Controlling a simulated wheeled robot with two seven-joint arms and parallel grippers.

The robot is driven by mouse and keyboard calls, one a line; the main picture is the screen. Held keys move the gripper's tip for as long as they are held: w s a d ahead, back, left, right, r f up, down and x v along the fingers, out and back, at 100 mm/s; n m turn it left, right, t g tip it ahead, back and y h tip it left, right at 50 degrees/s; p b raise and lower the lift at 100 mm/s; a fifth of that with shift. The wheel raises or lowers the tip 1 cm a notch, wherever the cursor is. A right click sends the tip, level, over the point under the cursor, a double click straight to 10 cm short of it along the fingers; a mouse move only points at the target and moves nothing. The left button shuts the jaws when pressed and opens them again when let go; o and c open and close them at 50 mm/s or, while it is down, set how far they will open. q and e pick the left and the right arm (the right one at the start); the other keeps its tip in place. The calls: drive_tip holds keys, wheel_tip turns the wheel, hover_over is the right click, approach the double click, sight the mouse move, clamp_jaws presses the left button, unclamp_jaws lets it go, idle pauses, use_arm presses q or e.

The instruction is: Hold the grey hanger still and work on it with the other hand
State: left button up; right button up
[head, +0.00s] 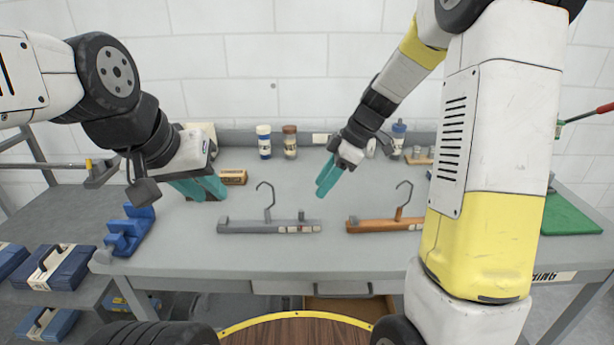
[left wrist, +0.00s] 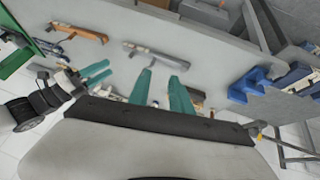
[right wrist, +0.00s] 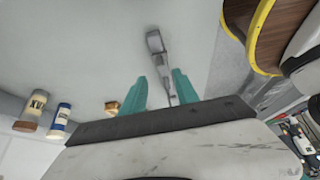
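The grey hanger (head: 255,227) lies on the table in the middle of the head view, its hook pointing away from me. A pale label is at its right end. It also shows beyond the fingers in the left wrist view (left wrist: 160,54) and the right wrist view (right wrist: 155,44). My left gripper (head: 206,188) is open and empty, left of and behind the hanger. Its teal fingers are apart in the left wrist view (left wrist: 160,90). My right gripper (head: 325,180) is open and empty above the table, right of and behind the hook. Neither gripper touches the hanger.
An orange-brown hanger (head: 370,226) lies to the right, partly hidden by my right arm. A blue holder (head: 128,232) stands at the table's left edge. Bottles (head: 290,142) and a small wooden block (head: 233,177) stand at the back. A green mat (head: 570,215) is far right.

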use_arm(q)
drive_tip(key=shift+o, duration=1)
drive_tip(key=shift+w+d+n, duration=0.1)
drive_tip(key=shift+w+n, duration=0.35)
drive_tip(key=shift+n, duration=0.15)
drive_tip(key=n+g+h, duration=0.2)
drive_tip(key=n+g, duration=0.1)
drive_tip(key=n, duration=2)
hover_over(265, 209)
drive_tip(key=a, duration=0.1)
wheel_tip(265, 209, down, 11)
drive_tip(key=shift+n+g, duration=0.4)
drive_tip(key=f, duration=0.8)
drive_tip(key=shift+s+d+f, duration=0.1)
drive_tip(key=shift+d, duration=0.15)
drive_tip(key=shift+d+f+y, duration=0.2)
drive_tip(key=shift+f+y, duration=0.1)
drive_tip(key=shift+f, duration=0.25)
clamp_jaws()
